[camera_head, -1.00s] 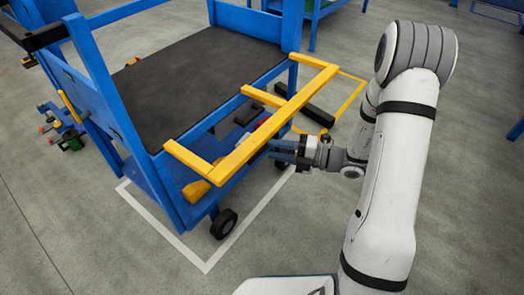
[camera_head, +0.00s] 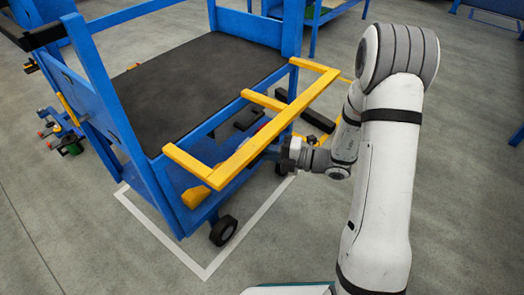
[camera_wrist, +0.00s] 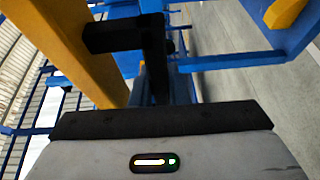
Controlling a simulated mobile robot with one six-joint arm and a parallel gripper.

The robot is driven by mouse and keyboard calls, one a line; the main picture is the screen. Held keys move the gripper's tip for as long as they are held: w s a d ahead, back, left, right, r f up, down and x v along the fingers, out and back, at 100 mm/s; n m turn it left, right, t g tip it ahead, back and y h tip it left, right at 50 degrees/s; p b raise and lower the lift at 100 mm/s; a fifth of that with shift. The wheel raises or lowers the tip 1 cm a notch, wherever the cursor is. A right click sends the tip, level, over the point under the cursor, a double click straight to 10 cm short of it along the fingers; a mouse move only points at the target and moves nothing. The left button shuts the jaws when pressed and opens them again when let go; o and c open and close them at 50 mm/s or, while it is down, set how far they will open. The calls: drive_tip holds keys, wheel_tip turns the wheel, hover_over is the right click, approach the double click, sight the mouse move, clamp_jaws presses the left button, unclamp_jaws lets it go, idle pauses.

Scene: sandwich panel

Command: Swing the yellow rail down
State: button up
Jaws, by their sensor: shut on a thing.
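The yellow rail (camera_head: 262,137) is a frame with one long outer bar and short crossbars. It juts out from the near side of the blue cart, roughly level with the cart's dark deck. My gripper (camera_head: 279,152) is at the outer bar from the right and slightly below; the bar partly hides its fingers. In the wrist view the yellow rail (camera_wrist: 65,45) runs down the left side. The dark fingers of my gripper (camera_wrist: 130,38) are against it, shut on the rail; the exact contact is partly hidden.
The blue cart (camera_head: 99,79) has a dark deck (camera_head: 195,85) and a lower shelf holding dark and yellow items. Black wheels (camera_head: 223,230) stand beside a white floor line (camera_head: 250,232). Bare grey floor lies in front. Other blue frames stand behind.

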sight(264, 143)
clamp_jaws()
drive_tip(key=r+p, duration=0.1)
drive_tip(key=p, duration=0.2)
drive_tip(key=shift+r+p, duration=0.35)
drive_tip(key=shift+r, duration=0.05)
drive_tip(key=r+h+p, duration=0.1)
drive_tip(key=r+p, duration=0.1)
drive_tip(key=p, duration=0.4)
drive_tip(key=shift+d+m+g+h+p, duration=0.15)
drive_tip(key=shift+m+g+h+p, duration=0.15)
drive_tip(key=shift+m+h, duration=0.1)
drive_tip(key=shift+f, duration=0.15)
drive_tip(key=o, duration=0.6)
unclamp_jaws()
drive_tip(key=shift+o, duration=0.2)
